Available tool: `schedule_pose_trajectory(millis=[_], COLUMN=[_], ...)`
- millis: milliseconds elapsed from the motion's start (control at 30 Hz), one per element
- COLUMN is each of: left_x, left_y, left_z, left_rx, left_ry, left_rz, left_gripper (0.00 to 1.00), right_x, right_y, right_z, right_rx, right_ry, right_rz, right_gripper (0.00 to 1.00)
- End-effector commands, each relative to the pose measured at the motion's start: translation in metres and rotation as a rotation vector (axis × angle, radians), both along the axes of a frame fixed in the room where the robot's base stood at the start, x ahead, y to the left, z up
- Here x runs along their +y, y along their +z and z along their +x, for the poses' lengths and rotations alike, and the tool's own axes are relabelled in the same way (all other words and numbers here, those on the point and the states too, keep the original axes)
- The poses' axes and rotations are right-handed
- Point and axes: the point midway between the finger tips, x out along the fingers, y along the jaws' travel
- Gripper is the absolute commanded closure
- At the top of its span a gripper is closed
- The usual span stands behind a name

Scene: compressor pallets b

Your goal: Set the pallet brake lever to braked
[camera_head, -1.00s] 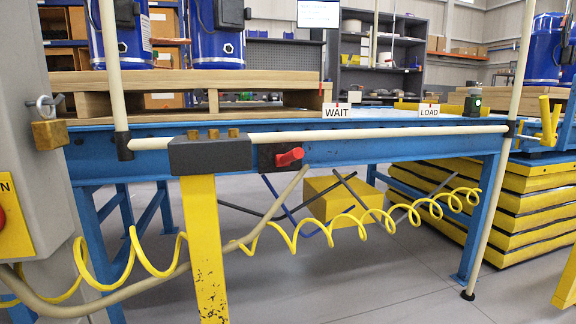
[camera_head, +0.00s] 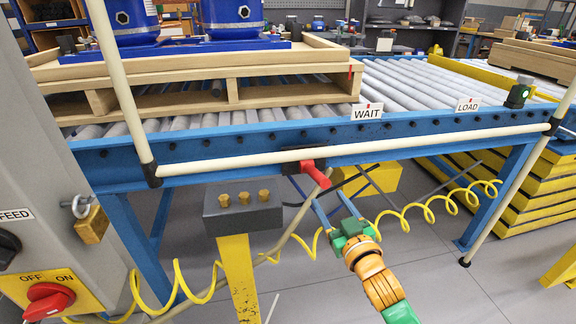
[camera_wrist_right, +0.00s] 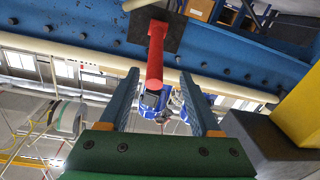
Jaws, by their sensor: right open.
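The red lever (camera_head: 314,172) is mounted on a dark plate on the front blue beam of the roller conveyor (camera_head: 230,148), below the cream rail. Its handle points down and right in the head view. My right gripper (camera_head: 326,199) is open and empty just below and in front of the lever, its two blue fingers pointing up at it. In the right wrist view the red lever (camera_wrist_right: 156,55) hangs from its plate in line with the gap between the open fingers (camera_wrist_right: 159,76). I cannot tell whether its tip is between them. My left gripper is out of view.
A grey block on a yellow post (camera_head: 243,207) stands left of the lever. The cream rail (camera_head: 400,142) runs just above it. A coiled yellow hose (camera_head: 402,222) hangs behind my gripper. A wooden pallet (camera_head: 200,85) with blue compressors rests on the rollers.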

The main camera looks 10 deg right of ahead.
Motion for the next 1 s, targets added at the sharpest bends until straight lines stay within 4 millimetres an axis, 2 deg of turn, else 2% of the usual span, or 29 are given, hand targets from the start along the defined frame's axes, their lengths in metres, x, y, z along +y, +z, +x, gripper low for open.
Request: schedule_pose_trajectory(millis=[33,133,400,500,633,867,967,1000], left_x=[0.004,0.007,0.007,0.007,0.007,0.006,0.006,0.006], left_y=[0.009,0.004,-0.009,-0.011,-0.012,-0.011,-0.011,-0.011], left_z=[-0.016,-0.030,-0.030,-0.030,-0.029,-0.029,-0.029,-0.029], left_rx=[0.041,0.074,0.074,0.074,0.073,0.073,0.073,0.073], left_ry=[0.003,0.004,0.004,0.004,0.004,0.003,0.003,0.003], left_rz=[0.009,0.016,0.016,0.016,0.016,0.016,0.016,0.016], left_gripper=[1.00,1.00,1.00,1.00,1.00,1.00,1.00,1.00], right_x=[-0.004,-0.007,-0.002,0.000,0.001,0.001,0.001,0.001], right_y=[0.014,0.013,0.009,0.009,0.009,0.010,0.010,0.010], right_z=[0.004,0.012,0.058,0.069,0.076,0.077,0.077,0.077], right_rx=[0.000,0.000,-0.001,-0.001,0.001,0.000,0.000,0.000], right_ry=[-0.009,-0.015,-0.015,-0.015,-0.014,-0.013,-0.013,-0.013], right_rz=[-0.004,-0.005,-0.005,-0.005,-0.006,-0.005,-0.005,-0.005], right_gripper=[0.36,0.36,0.36,0.36,0.36,0.36,0.60,0.71])
